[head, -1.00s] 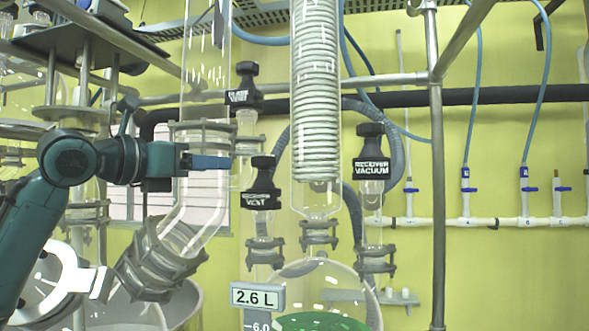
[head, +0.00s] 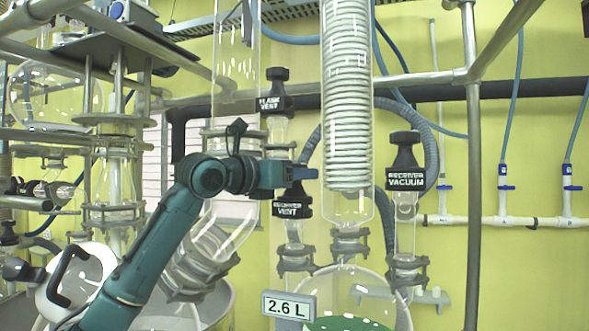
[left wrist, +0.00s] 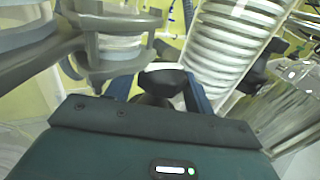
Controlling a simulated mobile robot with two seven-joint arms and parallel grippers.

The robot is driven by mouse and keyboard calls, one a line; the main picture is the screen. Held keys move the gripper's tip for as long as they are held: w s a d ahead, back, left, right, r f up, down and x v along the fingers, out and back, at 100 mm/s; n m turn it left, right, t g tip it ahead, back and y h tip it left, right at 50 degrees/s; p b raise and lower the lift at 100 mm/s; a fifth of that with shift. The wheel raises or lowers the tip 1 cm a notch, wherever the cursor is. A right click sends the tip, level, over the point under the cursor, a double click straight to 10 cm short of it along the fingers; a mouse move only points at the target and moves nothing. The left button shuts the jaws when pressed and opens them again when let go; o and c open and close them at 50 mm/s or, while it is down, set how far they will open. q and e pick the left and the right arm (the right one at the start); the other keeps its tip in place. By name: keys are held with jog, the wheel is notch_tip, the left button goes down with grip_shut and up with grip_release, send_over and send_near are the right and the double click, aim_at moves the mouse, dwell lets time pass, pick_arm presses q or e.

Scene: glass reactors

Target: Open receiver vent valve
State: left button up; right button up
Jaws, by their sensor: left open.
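The black receiver vent valve (head: 292,206) stands upright on its glass neck above the receiver, its label partly readable in the head view. My left gripper (head: 305,174) is at its top and hides the upper part of the knob. In the left wrist view a black knob (left wrist: 163,80) sits between the two blue fingers of my left gripper (left wrist: 160,92). The fingers are open, one on each side of it; contact cannot be made out. My right gripper does not show.
The flask vent valve (head: 273,92) is just above my left gripper. The receiver vacuum valve (head: 405,165) stands to the right, past the glass coil condenser (head: 347,100). A metal post (head: 473,200) rises farther right. The 2.6 L sign (head: 289,305) is below.

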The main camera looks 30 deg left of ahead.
pick_arm(q)
jog(key=shift+w, duration=0.2)
jog(key=c, duration=0.7)
jog(key=shift+n+y, duration=0.3)
jog(key=shift+y, duration=0.2)
jog(key=n+y, duration=0.2)
jog(key=y, duration=0.1)
jog(key=n+y, duration=0.2)
jog(key=y, duration=0.1)
jog(key=shift+d+r+y, duration=0.1)
jog(key=shift+d+y, duration=0.05)
jog(key=shift+y, duration=0.15)
jog(key=shift+n+g+y, duration=0.6)
jog(key=shift+n+y, duration=0.6)
jog(key=shift+y, duration=0.45)
jog(key=shift+n+g+y, duration=0.6)
jog(key=shift+n+y, duration=0.6)
jog(key=shift+y, duration=0.45)
